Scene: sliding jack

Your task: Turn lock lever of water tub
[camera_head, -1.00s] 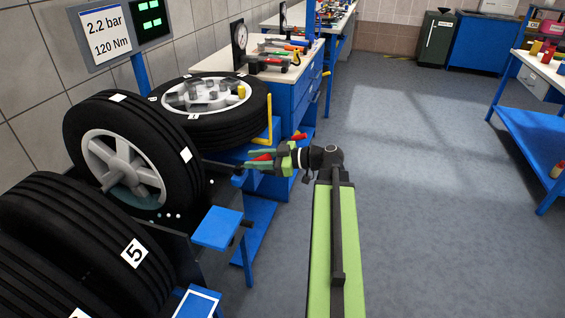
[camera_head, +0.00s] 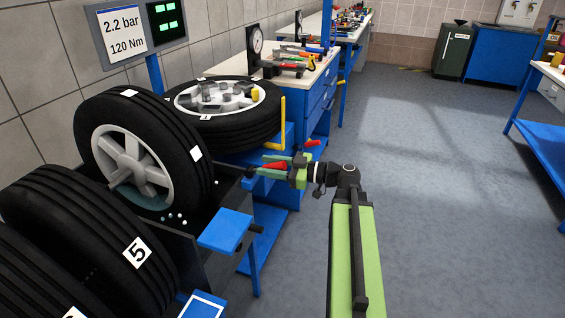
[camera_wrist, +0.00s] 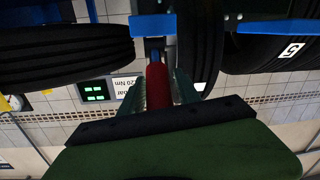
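The water tub (camera_head: 190,250) is a dark box at the left of the head view, with a tyre standing in it and white bubbles at its side. Its lock lever has a red handle (camera_head: 273,165) that points from the tub's right end toward my gripper. My gripper (camera_head: 266,166) has green fingers on both sides of this handle and looks shut on it. In the wrist view the red handle (camera_wrist: 157,88) lies lengthwise between the two fingers, close against both; contact is hard to make out. The lever's pivot is small and dark.
A blue plate (camera_head: 226,230) juts out beside the tub. A tyre lies flat on a blue stand behind, with a yellow upright bar (camera_head: 282,122). Several tyres stand at the lower left. A tool bench (camera_head: 300,72) is farther back. The grey floor at right is clear.

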